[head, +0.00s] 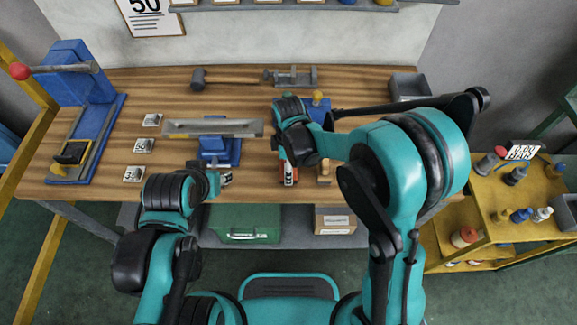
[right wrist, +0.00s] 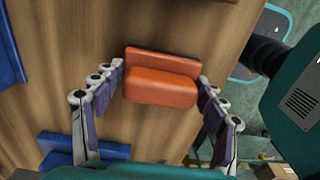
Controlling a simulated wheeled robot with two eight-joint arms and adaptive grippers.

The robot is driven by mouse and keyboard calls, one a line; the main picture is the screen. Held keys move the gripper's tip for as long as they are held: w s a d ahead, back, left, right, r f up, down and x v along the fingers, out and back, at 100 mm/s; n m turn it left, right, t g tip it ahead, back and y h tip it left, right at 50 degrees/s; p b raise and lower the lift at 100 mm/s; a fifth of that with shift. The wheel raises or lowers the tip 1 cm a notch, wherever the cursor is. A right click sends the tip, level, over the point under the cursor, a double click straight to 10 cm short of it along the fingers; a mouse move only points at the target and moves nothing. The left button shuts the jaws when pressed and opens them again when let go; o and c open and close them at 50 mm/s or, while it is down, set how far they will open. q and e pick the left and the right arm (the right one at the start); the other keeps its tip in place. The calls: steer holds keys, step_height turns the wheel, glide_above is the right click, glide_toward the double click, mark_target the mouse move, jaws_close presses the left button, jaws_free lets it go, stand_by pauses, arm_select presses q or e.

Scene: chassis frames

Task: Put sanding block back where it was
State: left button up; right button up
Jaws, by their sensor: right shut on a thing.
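The sanding block, an orange block with a darker reddish-brown layer along one side, shows in the right wrist view (right wrist: 160,88). My right gripper (right wrist: 162,80) has its purple finger pads against the two ends of the block and is shut on it. The wood tabletop lies behind the block; I cannot tell how far above it the block is. In the head view my right gripper is over the front middle of the bench, partly hidden by its wrist. My left gripper (head: 214,180) is at the front edge beside the blue vise (head: 218,150); its finger opening is unclear.
A grey metal bar (head: 212,128) lies across the vise. Number cards (head: 143,146) lie left of it, near a blue press (head: 78,85). A hammer (head: 199,80) and a grey bin (head: 409,86) are at the back. A yellow cart (head: 490,205) stands right.

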steer(key=shift+f, duration=0.2)
steer(key=o, duration=1.2)
